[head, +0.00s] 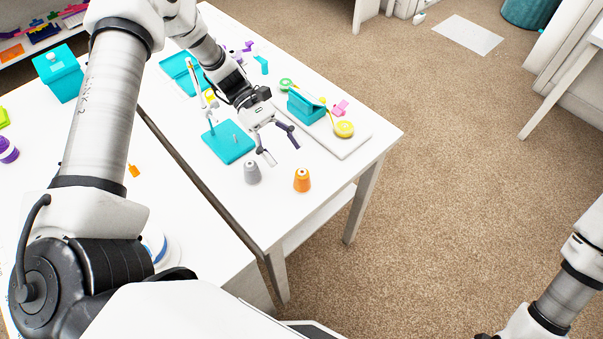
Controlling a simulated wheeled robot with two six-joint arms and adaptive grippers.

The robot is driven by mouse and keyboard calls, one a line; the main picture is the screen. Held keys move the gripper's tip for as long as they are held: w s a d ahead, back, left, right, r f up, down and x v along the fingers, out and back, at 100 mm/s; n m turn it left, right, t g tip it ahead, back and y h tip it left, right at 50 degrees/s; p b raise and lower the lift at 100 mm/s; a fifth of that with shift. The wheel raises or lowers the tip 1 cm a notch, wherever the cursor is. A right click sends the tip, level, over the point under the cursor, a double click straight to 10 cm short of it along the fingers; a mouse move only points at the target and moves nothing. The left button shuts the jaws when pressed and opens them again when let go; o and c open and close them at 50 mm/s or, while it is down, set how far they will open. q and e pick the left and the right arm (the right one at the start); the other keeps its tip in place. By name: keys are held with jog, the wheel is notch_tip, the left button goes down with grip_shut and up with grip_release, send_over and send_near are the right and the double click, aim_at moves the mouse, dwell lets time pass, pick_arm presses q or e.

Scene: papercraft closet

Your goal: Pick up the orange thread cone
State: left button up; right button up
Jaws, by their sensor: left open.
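The orange thread cone (302,180) stands upright on the white table (330,200), close to its near right edge. A grey thread cone (252,173) stands to its left. My left gripper (281,148) is open and empty, with its fingers a little beyond and above the two cones. It does not touch the orange cone. My right arm shows at the lower right, but its gripper is out of view.
A teal square base (229,141) sits left of the gripper. A pale board (352,141) with a teal box (306,106) and a yellow tape roll (344,129) lies behind the cones. A gap separates this table from the left one. Carpet (440,200) is open at right.

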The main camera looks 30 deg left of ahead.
aim_at(297, 170)
pick_arm(q)
jog(key=shift+d+f, duration=0.3)
jog(key=shift+f, duration=0.05)
jog(key=p+x, duration=0.2)
jog(key=x, duration=0.4)
jog(key=shift+s+d, duration=0.15)
jog(key=shift+d, duration=0.05)
jog(key=shift+d+f, duration=0.1)
jog(key=shift+f, duration=0.1)
jog(key=c, duration=1.2)
